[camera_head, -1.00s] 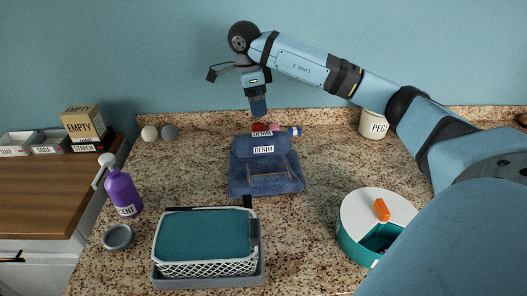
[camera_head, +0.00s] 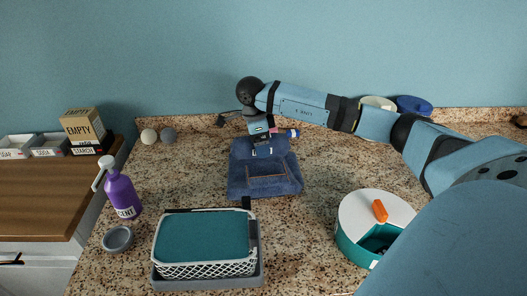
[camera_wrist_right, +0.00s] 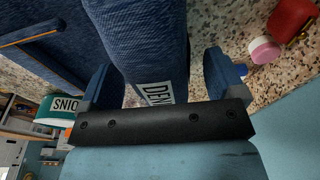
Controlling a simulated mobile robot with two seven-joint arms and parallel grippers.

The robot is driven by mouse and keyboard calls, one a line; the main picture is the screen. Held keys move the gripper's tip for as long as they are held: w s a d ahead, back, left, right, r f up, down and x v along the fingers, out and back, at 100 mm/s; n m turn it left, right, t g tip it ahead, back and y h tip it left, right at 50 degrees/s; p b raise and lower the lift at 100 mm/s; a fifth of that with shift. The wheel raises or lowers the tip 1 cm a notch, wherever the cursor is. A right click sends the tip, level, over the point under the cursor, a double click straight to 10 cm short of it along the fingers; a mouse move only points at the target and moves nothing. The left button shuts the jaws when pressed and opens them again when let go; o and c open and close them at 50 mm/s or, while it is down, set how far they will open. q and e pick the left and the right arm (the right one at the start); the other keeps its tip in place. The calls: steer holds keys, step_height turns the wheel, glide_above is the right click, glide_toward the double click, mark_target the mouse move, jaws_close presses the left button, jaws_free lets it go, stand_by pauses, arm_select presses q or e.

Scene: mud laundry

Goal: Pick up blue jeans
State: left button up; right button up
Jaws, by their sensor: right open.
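The blue jeans (camera_head: 265,180) lie folded on the speckled counter, with a thicker rolled part at the back edge. My right gripper (camera_head: 262,146) is down at that back part, with its jaws open. In the right wrist view the open fingers of my gripper (camera_wrist_right: 163,80) stand on either side of the raised denim roll (camera_wrist_right: 145,40), which carries a white label. The gripper hides part of the roll in the head view. My left gripper is out of view.
A white basket with a teal top (camera_head: 205,237) sits in a grey tray at the front. A round teal container (camera_head: 352,240) with an orange handle is right. Small red and blue items lie behind the jeans.

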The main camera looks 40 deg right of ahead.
steer(key=shift+d+f, duration=0.1)
steer(key=shift+f, duration=0.35)
steer(key=c, duration=1.4)
steer(key=shift+r, duration=0.15)
steer(key=shift+r, duration=0.65)
steer(key=shift+r+p, duration=0.95)
steer(key=shift+r, duration=8.3)
